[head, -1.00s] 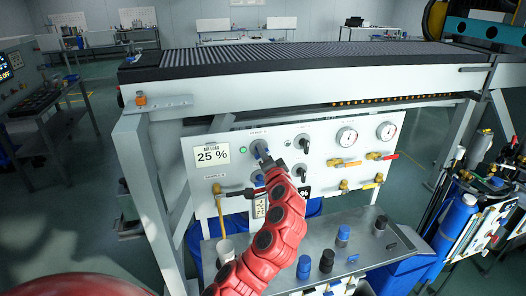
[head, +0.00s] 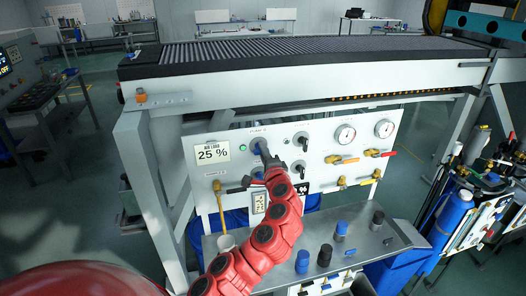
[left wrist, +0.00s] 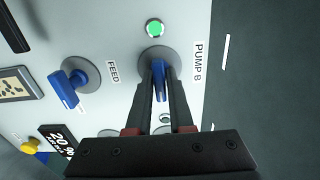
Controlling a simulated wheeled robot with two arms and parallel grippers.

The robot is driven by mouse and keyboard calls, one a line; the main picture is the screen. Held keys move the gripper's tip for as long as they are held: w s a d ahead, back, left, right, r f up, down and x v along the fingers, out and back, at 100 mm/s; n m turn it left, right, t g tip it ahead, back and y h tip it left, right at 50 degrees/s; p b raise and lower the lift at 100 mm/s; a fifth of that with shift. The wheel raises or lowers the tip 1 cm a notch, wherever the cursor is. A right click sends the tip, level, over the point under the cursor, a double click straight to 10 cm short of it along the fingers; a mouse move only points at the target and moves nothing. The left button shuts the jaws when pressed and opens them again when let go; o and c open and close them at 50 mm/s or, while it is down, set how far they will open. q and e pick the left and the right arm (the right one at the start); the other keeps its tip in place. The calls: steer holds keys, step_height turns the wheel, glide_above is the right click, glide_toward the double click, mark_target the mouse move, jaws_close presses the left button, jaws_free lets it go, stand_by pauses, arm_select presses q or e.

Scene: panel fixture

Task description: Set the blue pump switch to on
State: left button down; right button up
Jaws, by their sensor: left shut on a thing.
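The blue pump switch (left wrist: 160,82) sits on a round grey plate beside the "PUMP B" label in the left wrist view. Its handle runs up and down in that picture, roughly along the line of the label's text. My left gripper (head: 271,163) is at the switch on the white panel (head: 225,172). In the left wrist view its two dark fingers (left wrist: 161,92) are closed around the blue handle, one on each side. A green lamp (left wrist: 155,28) beside the switch is lit. The fingers hide part of the handle. My right gripper is not in view.
A second blue switch (left wrist: 66,90), labelled FEED, is close by. Black knobs (head: 300,140), gauges (head: 345,134) and red- and yellow-handled valves (head: 371,153) are to the right. A metal shelf (head: 350,262) with blue and black knobs juts out below.

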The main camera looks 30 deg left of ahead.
arm_select(q)
steer(key=c, duration=0.9)
jaws_free()
steer(key=shift+s+d, duration=0.1)
steer(key=b+v, duration=0.6)
steer(key=v, duration=1.1)
steer(key=shift+s+b, duration=0.1)
steer(key=shift+b, duration=0.25)
